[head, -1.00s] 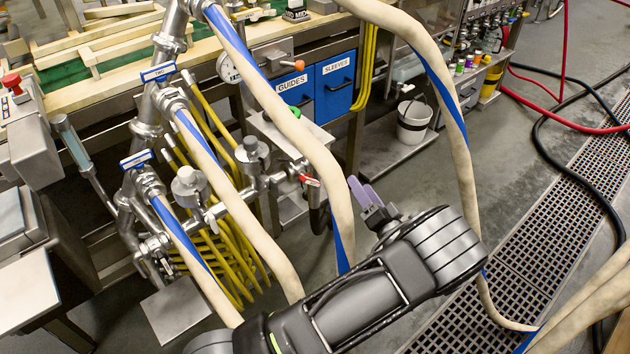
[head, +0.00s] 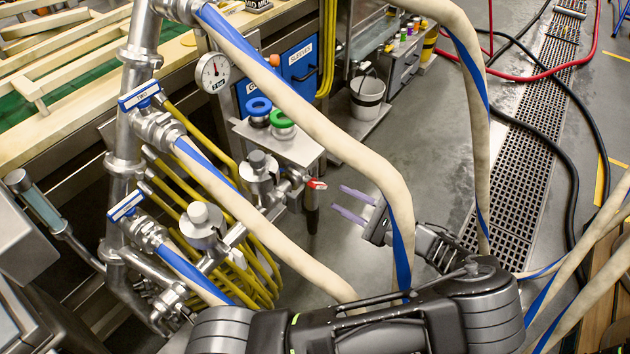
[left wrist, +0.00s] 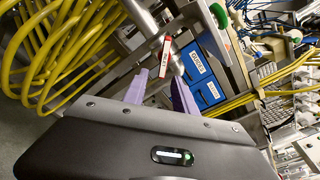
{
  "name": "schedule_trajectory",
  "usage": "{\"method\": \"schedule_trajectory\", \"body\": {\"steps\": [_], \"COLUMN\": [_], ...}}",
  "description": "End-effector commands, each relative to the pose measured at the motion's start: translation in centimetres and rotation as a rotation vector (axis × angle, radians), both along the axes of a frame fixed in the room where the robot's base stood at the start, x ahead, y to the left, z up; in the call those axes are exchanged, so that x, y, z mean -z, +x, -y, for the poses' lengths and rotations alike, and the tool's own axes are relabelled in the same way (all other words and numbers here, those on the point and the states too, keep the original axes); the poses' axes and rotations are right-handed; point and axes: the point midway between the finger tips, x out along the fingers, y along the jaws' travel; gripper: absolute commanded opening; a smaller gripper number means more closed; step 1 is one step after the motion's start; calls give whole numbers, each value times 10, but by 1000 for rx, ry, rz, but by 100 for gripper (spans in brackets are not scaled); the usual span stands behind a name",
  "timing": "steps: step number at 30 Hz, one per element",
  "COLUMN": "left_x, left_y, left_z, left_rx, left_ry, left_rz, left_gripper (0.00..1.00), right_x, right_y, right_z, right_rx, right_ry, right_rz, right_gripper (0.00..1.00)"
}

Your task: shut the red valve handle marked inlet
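The red valve handle (head: 316,184) sits at the right end of the steel pipework in the head view, above a dark downward outlet. In the left wrist view the red handle (left wrist: 166,54) shows a white label, too small to read, just beyond the fingertips. My left gripper (head: 339,199) is to the right of the handle, its two purple fingers apart and pointing at it with a small gap in the picture. In the left wrist view the left gripper (left wrist: 159,77) is open and empty, with the handle ahead between the fingertip directions. My right gripper is not in view.
A beige hose with a blue stripe (head: 350,150) passes across my left arm. Two blue valve handles (head: 139,95) (head: 126,205) and yellow hoses (head: 255,280) lie to the left. A white bucket (head: 367,97) stands behind.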

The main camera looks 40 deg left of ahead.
Motion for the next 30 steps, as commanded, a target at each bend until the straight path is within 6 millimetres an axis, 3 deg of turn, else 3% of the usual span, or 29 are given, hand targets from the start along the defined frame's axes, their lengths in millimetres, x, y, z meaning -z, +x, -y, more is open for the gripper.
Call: {"method": "schedule_trajectory", "body": {"steps": [3, 17, 30], "left_x": [-17, -16, -16], "left_y": [-10, -11, -12], "left_z": [0, -6, -66], "left_rx": [-43, -47, -47], "left_ry": [71, 68, 67], "left_rz": [58, 75, 75], "left_gripper": [33, 33, 33], "right_x": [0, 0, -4], "right_y": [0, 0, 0], "right_z": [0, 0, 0], "right_rx": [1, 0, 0], "right_ry": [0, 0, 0], "right_rz": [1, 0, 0], "right_gripper": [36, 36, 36]}}
